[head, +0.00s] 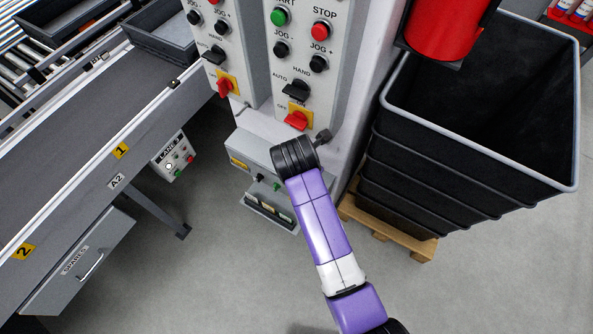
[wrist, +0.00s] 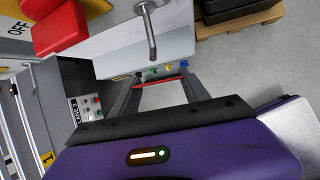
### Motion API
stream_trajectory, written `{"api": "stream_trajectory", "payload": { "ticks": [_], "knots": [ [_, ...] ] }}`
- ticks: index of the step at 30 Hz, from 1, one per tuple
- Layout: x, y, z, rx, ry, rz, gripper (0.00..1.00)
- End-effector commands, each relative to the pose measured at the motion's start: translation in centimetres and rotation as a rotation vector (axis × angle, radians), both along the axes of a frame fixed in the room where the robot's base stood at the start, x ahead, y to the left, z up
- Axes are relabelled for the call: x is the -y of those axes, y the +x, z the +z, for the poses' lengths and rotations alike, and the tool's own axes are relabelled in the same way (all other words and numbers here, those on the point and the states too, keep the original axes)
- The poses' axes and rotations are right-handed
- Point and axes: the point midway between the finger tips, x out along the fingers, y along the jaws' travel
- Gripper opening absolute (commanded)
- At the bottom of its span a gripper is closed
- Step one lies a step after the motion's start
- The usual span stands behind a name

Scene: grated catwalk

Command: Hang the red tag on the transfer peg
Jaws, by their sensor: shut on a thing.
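In the wrist view my gripper (wrist: 158,82) has its two dark fingers apart, with a thin red strip across their tips. This strip looks like the red tag (wrist: 162,79) seen nearly edge-on, held between the fingers. A round-headed metal peg (wrist: 149,28) sticks out from the pale cabinet face, beyond the fingertips and apart from the tag. In the head view a peg (head: 323,137) shows at the lower right of the right control panel, just right of my dark wrist. The fingers and tag are hidden there.
The control panel (head: 300,60) has a red rotary switch (head: 296,120) close to my wrist. A grey box (head: 262,180) projects below it. Stacked black bins (head: 480,105) stand right on a pallet (head: 405,240). A conveyor (head: 90,120) runs along the left. Bare floor lies between.

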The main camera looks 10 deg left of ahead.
Motion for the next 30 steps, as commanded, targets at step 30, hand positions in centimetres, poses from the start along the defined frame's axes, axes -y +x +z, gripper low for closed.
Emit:
{"api": "stream_trajectory", "payload": {
  "ticks": [30],
  "knots": [
    [1.8, 4.9, -0.8, 0.000, 0.001, 0.000, 0.16]
  ]
}}
